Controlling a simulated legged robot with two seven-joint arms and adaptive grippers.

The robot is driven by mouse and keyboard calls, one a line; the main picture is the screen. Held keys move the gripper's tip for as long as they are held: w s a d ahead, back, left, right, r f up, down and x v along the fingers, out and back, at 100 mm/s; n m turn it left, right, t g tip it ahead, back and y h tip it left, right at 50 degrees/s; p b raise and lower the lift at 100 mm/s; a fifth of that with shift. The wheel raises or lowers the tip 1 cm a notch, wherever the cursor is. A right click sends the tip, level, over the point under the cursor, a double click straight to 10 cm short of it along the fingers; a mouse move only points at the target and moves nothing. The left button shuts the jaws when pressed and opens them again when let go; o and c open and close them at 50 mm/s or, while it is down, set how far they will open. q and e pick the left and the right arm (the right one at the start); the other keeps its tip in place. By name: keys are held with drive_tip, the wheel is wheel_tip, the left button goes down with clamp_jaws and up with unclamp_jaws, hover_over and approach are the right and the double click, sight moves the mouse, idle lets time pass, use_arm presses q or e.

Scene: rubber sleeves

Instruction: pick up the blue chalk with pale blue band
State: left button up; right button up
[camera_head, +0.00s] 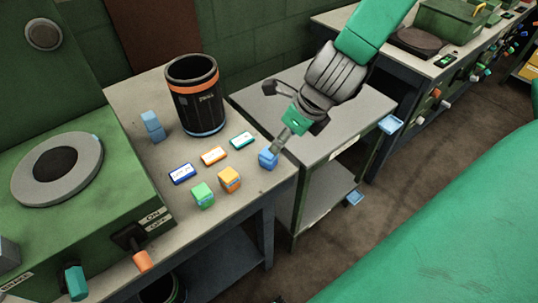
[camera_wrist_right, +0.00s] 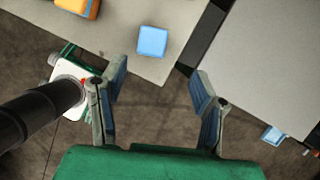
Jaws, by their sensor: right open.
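A small blue block (camera_head: 268,159) sits at the right front corner of the near table. In the right wrist view the blue block (camera_wrist_right: 152,41) shows from above, near the table edge, beyond my fingertips. A pale band cannot be made out clearly on it. My right gripper (camera_wrist_right: 160,76) is open and empty, with the block ahead of the gap between its fingers. In the head view my right gripper (camera_head: 282,142) comes down from the upper right, close to the block; contact cannot be told there. My left gripper is not in view.
Two blue blocks (camera_head: 152,126) stand stacked beside a black bin (camera_head: 197,97). A green block (camera_head: 202,195), an orange block (camera_head: 229,179) and three labelled cards (camera_head: 214,156) lie nearby. A gap separates this table from the grey cart (camera_head: 335,120).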

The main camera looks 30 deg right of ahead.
sight(268, 152)
drive_tip(key=x, duration=0.4)
drive_tip(key=shift+w+a+f, duration=0.15)
drive_tip(key=shift+a+f, duration=0.05)
drive_tip(key=shift+a, duration=0.2)
drive_tip(key=shift+w+a+f+b, duration=0.15)
drive_tip(key=shift+a+f+b, duration=0.1)
drive_tip(key=shift+a+b, duration=0.1)
drive_tip(key=x, duration=0.4)
drive_tip(key=shift+w+f, duration=0.15)
drive_tip(key=shift+f, duration=0.05)
drive_tip(key=shift+w+d+f, duration=0.1)
drive_tip(key=shift+d+f, duration=0.05)
drive_tip(key=shift+f, duration=0.05)
drive_tip(key=shift+r, duration=0.1)
drive_tip(key=c, duration=0.3)
drive_tip(key=shift+a, duration=0.35)
clamp_jaws()
